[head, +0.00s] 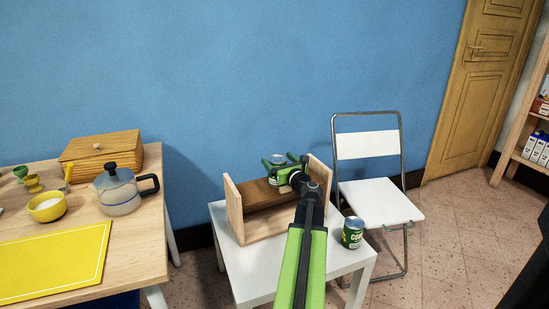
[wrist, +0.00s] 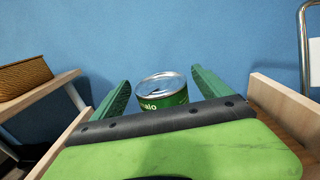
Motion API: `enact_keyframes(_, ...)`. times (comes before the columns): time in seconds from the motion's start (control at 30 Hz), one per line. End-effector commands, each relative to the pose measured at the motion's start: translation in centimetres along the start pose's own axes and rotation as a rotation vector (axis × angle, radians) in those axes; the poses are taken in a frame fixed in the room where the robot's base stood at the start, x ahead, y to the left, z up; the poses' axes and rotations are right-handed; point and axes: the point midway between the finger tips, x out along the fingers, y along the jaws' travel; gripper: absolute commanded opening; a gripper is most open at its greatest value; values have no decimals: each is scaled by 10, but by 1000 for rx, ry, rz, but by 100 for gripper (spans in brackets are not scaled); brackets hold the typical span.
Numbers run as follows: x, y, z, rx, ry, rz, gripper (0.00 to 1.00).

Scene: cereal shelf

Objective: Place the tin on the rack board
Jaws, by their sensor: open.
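A small green tin (wrist: 162,92) with a silver lid stands upright between the two green fingers of my gripper (wrist: 160,78) in the wrist view. The fingers are open, with a gap visible on each side of the tin. In the head view the tin's lid (head: 278,158) shows just beyond my gripper (head: 279,160), over the wooden rack (head: 234,208). The rack board (head: 262,194) lies between two upright end panels. My gripper hides the tin's base, so I cannot see its contact with the board.
A green corn can (head: 352,232) stands on the white table (head: 340,262), right of the rack. A white folding chair (head: 375,200) is close behind it.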

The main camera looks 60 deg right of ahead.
Motion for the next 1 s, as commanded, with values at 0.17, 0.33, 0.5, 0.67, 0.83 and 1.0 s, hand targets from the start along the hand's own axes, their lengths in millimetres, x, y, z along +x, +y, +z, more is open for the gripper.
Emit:
enact_keyframes(0.17, -50, 2, 0, 0, 0, -2, 88)
enact_keyframes(0.33, -77, 1, 0, 0, 0, -1, 88)
enact_keyframes(0.5, -84, 1, 0, 0, 0, 1, 88)
enact_keyframes(0.67, -84, 1, 0, 0, 0, 1, 88)
enact_keyframes(0.83, -84, 1, 0, 0, 0, 1, 88)
enact_keyframes(1.0, -83, 1, 0, 0, 0, 1, 88)
